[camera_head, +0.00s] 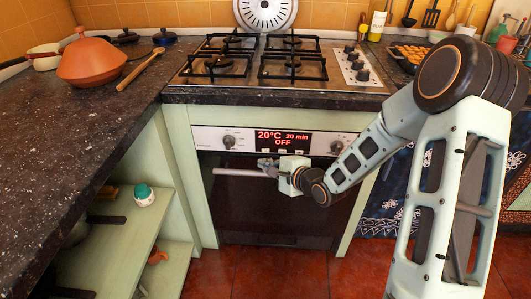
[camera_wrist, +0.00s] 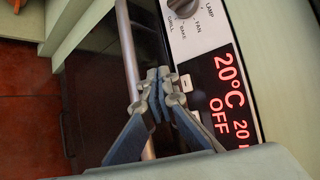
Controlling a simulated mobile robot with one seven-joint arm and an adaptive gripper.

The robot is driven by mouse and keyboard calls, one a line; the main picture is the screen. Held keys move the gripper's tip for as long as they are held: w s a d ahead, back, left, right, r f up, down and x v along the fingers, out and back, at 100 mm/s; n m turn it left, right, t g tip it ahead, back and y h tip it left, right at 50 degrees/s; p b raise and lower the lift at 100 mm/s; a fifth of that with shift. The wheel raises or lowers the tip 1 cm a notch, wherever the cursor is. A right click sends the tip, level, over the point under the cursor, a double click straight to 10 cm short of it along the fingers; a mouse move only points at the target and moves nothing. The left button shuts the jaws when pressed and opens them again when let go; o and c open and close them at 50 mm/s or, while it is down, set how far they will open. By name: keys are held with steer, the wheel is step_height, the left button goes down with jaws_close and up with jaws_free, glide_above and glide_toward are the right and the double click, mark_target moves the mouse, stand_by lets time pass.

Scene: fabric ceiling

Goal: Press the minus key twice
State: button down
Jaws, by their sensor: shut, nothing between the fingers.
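The minus key (camera_wrist: 185,83) is a small white square with a dark dash, just beside the red-lit display (camera_wrist: 232,100) on the oven panel. My gripper (camera_wrist: 158,88) is shut and empty, its fingertips close to the key in the wrist view; I cannot tell whether they touch it. In the head view my gripper (camera_head: 266,165) is in front of the panel, just below the display (camera_head: 283,141), which reads 20°C, 20 min, OFF. A second white key in the wrist view is partly hidden behind a finger.
The oven handle (camera_head: 238,173) runs across just below the panel and passes behind my fingers in the wrist view (camera_wrist: 128,50). A knob (camera_head: 229,141) sits left of the display. The stove (camera_head: 270,65) and dark worktop (camera_head: 75,140) are above and left.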

steer(key=shift+w+p, duration=0.55)
steer(key=shift+w, duration=0.8)
steer(key=shift+w, duration=0.15)
stand_by(0.3)
steer(key=shift+w+p, duration=0.3)
steer(key=shift+w+d, duration=0.1)
steer(key=shift+w, duration=0.4)
stand_by(0.6)
stand_by(0.4)
steer(key=shift+s+p, duration=0.45)
steer(key=shift+s, duration=0.45)
steer(key=shift+s, duration=2.5)
